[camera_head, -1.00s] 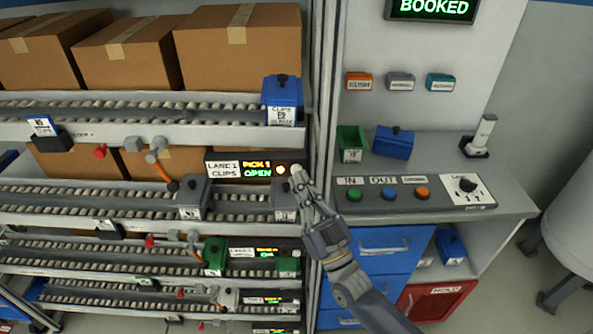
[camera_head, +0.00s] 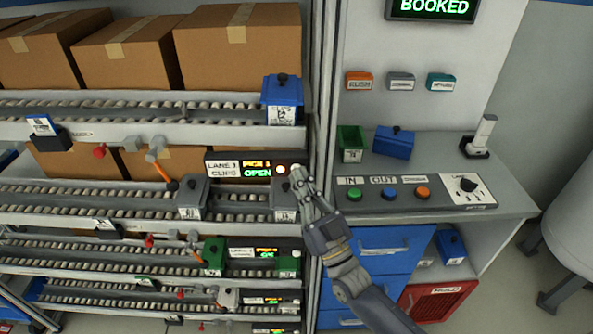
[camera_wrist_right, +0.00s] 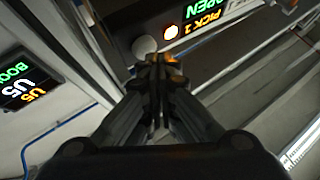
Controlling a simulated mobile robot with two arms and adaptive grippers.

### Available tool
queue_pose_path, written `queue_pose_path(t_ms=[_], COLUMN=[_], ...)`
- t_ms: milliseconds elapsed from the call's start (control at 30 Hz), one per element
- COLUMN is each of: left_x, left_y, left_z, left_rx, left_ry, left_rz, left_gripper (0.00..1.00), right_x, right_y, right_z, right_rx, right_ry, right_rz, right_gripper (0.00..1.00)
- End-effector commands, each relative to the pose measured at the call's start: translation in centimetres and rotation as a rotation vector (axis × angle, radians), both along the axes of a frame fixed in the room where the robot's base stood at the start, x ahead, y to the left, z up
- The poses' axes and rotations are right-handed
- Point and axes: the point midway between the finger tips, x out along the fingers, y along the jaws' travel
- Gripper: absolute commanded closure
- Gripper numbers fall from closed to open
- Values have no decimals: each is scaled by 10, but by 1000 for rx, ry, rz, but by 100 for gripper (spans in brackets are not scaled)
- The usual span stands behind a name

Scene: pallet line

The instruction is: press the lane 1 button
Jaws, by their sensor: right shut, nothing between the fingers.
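The lane 1 panel (camera_head: 232,169) is a dark strip on the shelf front, with a white "LANE 1 CLIPS" label and lit "PICK 1" and "OPEN" text. A small round lamp (camera_head: 281,169) glows at its right end. A pale round button (camera_wrist_right: 145,46) shows beside the lit lamp (camera_wrist_right: 171,33) in the right wrist view. My right gripper (camera_head: 303,183) is shut and empty, its fingertips just at the panel's right end. In the right wrist view the fingertips (camera_wrist_right: 161,60) lie just below the button; I cannot tell whether they touch it. My left gripper is not in view.
A shelf upright (camera_head: 322,90) stands close beside my right gripper. To the right is a counter with a button console (camera_head: 395,202), a green bin (camera_head: 351,140) and a blue bin (camera_head: 394,142). A grey bin (camera_head: 284,199) sits just below the panel.

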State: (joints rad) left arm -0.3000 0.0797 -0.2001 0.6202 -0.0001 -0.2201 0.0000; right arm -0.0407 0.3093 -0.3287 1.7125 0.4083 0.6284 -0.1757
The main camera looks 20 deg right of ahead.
Motion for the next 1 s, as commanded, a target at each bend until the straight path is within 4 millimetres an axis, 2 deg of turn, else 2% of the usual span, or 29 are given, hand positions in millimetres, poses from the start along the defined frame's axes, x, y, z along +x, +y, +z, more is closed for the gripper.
queue_pose_path(t_ms=[1000], left_x=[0], left_y=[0], left_z=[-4], left_rx=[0], left_ry=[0], left_rz=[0], left_gripper=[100], right_x=[9], right_y=[-3], right_z=[0], right_rx=[0], right_ry=[-1], right_rz=[0], right_gripper=[100])
